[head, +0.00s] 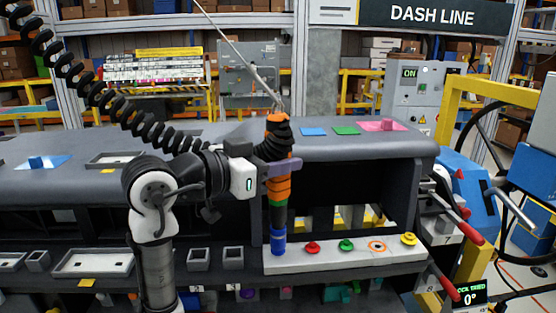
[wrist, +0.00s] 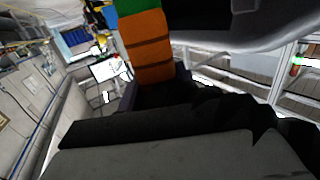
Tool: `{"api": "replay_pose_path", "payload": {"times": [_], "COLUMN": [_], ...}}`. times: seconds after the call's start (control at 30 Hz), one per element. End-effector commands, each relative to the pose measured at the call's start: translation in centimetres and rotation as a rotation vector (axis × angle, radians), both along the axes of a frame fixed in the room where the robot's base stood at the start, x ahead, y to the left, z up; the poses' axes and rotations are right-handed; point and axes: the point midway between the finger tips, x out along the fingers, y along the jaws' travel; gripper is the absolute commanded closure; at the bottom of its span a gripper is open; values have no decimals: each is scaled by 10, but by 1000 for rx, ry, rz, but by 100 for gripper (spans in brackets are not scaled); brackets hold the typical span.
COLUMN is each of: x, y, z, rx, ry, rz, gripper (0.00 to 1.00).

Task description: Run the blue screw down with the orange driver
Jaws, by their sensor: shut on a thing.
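The orange driver (head: 279,186), with black and green bands, stands upright over the left end of the white strip (head: 335,262). My gripper (head: 282,166) is shut around its upper body; the orange body also shows in the wrist view (wrist: 150,47). A blue piece (head: 278,242) sits at the driver's lower end on the strip, in line with the other screws. I take it for the blue screw, but I cannot tell where driver tip and screw meet. The screw's seat is hidden.
Right along the strip are a red screw (head: 312,248), a green screw (head: 346,245), an orange ring (head: 377,246) and a yellow screw (head: 408,239). The grey dashboard (head: 340,145) overhangs behind. A clamp with red handles (head: 444,289) stands at the right. Trays lie left.

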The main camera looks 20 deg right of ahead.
Motion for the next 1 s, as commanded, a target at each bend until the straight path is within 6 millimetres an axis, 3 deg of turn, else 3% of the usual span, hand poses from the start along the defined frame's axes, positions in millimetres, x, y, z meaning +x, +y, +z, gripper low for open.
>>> {"api": "replay_pose_path", "payload": {"times": [1.0], "x": [0], "y": [-1], "z": [-9], "rx": [3], "ry": [1], "rz": [-2], "gripper": [100]}}
